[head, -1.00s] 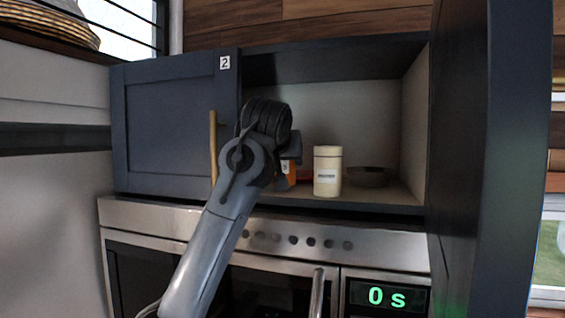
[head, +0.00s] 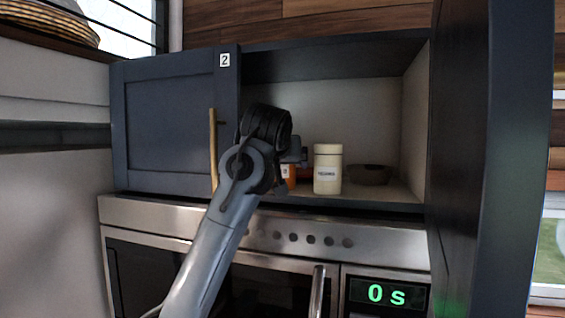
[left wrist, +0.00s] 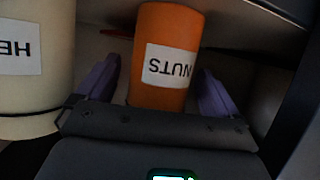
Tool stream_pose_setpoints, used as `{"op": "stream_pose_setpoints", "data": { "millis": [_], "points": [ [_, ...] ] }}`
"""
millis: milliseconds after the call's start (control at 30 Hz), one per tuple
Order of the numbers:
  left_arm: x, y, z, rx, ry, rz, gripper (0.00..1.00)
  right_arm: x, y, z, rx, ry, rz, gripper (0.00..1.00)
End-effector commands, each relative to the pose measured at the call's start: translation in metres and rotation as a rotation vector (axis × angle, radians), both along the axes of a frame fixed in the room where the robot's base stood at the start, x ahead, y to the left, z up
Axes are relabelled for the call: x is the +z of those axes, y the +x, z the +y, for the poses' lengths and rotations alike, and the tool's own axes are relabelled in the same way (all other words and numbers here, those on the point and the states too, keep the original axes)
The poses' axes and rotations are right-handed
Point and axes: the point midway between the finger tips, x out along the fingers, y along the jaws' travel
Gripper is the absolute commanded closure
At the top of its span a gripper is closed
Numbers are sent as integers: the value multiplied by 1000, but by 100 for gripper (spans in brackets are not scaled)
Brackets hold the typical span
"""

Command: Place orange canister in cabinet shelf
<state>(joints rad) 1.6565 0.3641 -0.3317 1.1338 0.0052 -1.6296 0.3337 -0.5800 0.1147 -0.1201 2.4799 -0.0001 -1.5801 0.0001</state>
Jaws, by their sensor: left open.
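The orange canister (left wrist: 163,55) with a white "NUTS" label stands on the cabinet shelf (head: 400,195). In the head view only a sliver of the canister (head: 290,172) shows behind my left gripper (head: 292,160). In the left wrist view, which is upside down, my left gripper (left wrist: 157,90) is open, with one purple finger on each side of the canister. I cannot tell whether either finger touches it. My right gripper is in neither view.
A cream canister (head: 328,170) stands close to the right of the orange one, with a dark bowl (head: 369,174) beyond it. The left cabinet door (head: 165,125) is shut; the right door (head: 485,150) stands open. An oven (head: 265,285) is below.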

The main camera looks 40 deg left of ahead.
Motion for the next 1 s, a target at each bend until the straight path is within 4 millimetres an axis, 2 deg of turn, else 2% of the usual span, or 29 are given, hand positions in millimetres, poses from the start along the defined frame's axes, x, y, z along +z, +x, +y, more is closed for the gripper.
{"op": "stream_pose_setpoints", "data": {
  "millis": [167,267,633,800,1000],
  "points": [
    [6,0,0,0,0,-1,5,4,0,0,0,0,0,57],
    [6,-7,-4,-1,0,-3,5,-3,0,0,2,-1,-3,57],
    [29,-59,-34,-2,2,-5,5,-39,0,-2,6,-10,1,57],
    [40,-80,-46,-1,1,-3,5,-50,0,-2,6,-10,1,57],
    [48,-93,-54,-1,1,-2,5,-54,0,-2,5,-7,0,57]
  ]
}}
